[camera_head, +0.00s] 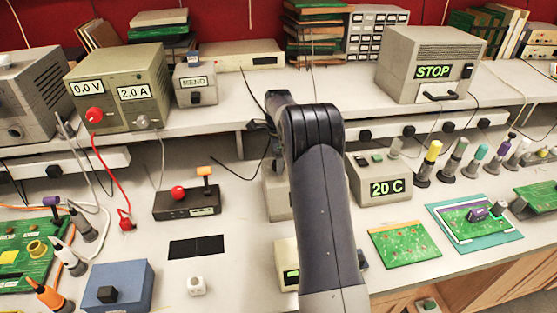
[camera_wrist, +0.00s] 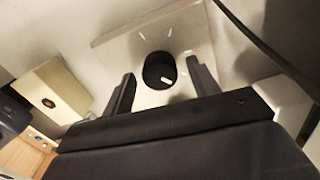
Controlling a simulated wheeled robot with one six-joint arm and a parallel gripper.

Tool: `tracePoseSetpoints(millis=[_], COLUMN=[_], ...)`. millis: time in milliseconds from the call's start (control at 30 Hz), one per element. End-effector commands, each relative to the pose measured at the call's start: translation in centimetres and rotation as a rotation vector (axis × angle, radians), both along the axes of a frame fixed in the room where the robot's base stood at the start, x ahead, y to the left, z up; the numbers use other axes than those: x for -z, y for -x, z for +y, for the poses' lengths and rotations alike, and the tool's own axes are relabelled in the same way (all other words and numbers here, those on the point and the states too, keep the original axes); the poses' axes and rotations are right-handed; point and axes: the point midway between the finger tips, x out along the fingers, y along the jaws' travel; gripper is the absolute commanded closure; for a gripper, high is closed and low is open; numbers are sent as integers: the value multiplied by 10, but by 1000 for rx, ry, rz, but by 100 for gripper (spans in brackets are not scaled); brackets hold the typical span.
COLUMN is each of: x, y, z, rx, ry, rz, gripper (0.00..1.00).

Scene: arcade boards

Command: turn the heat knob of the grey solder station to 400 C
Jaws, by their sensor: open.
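The grey solder station (camera_head: 385,186) stands on the bench just right of my arm in the head view, and its display reads 20 C. My arm hides the space to the left of the display, and my gripper is hidden there too. In the wrist view a round black knob (camera_wrist: 158,66) with a white pointer mark sits on a pale panel (camera_wrist: 118,46) with white tick marks. My gripper (camera_wrist: 162,73) is open, with one finger on each side of the knob. I cannot tell whether the fingers touch it.
A green circuit board (camera_head: 404,245) and a teal mat (camera_head: 510,238) lie in front of the station. A shelf (camera_head: 345,98) with a box reading STOP (camera_head: 425,63) is behind. A small dark box (camera_head: 186,203) is to the left.

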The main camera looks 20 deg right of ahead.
Motion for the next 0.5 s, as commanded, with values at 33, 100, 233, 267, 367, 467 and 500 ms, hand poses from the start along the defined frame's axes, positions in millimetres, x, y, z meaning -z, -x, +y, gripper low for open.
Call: tracePoseSetpoints(millis=[33,100,233,267,367,467,500], x=[-2,-9,-30,-36,-57,-77,-84], y=[0,-1,-1,-1,-1,-1,-1], z=[0,0,0,0,0,0,0], rx=[0,0,0,0,0,0,0], ry=[1,1,2,2,2,2,2], rz=[-2,-5,-7,-7,-6,-6,-6], gripper=[43,43,43,43,43,43,43])
